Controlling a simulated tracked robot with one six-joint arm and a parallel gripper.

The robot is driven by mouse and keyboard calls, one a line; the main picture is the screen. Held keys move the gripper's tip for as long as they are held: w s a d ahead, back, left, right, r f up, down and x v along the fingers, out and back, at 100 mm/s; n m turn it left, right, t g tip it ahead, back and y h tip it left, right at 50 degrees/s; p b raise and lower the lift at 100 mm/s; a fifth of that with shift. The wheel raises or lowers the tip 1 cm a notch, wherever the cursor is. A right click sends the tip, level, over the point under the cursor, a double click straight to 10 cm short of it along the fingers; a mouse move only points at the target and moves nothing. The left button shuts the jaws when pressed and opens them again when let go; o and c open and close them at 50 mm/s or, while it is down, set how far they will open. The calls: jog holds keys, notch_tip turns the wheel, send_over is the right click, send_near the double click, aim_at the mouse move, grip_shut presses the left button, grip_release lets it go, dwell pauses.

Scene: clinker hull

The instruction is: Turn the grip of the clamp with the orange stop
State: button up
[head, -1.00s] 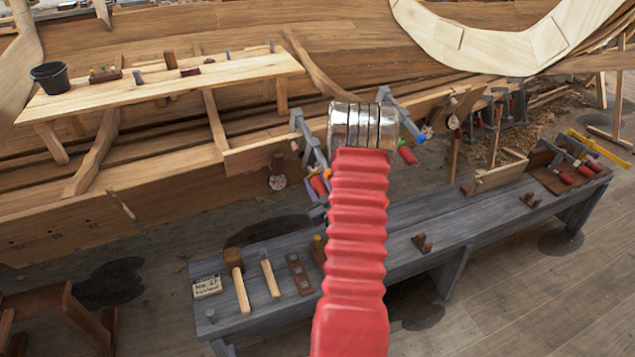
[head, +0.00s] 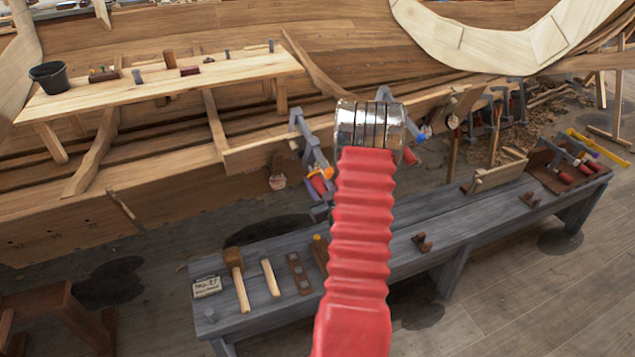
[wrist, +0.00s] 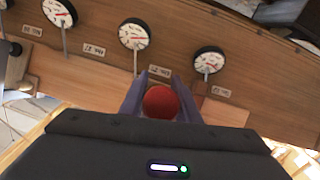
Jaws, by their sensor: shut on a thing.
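The clamp with the orange stop (head: 326,173) hangs at the hull's lower edge in the head view, just left of my red arm sleeve. Its grey frame (head: 309,140) and red grip (head: 317,186) show there. In the wrist view my gripper (wrist: 160,80) is shut on a round red grip end (wrist: 160,102), with a grey-purple finger on either side. The orange stop does not show in the wrist view. My arm hides the gripper in the head view. A clamp with a blue stop (head: 421,136) hangs to the right, its red grip partly behind my arm.
Several round dials with labels, one here (wrist: 133,33), line the plank in the wrist view. A grey bench (head: 400,262) below holds a mallet (head: 236,270), wooden blocks and a rack of clamps (head: 570,165). A plank table (head: 160,86) with a black bucket (head: 50,76) stands left.

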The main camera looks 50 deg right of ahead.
jog(key=shift+a+m+t+y, duration=0.15)
jog(key=shift+m+t+y, duration=0.35)
jog(key=shift+m+y, duration=0.5)
jog(key=shift+w, duration=0.1)
jog(key=o, duration=1)
jog(key=shift+a, duration=0.1)
jog(key=shift+o, duration=0.2)
jog(key=v, duration=1.3)
jog(key=shift+s, duration=0.4)
jog(key=shift+a, duration=0.1)
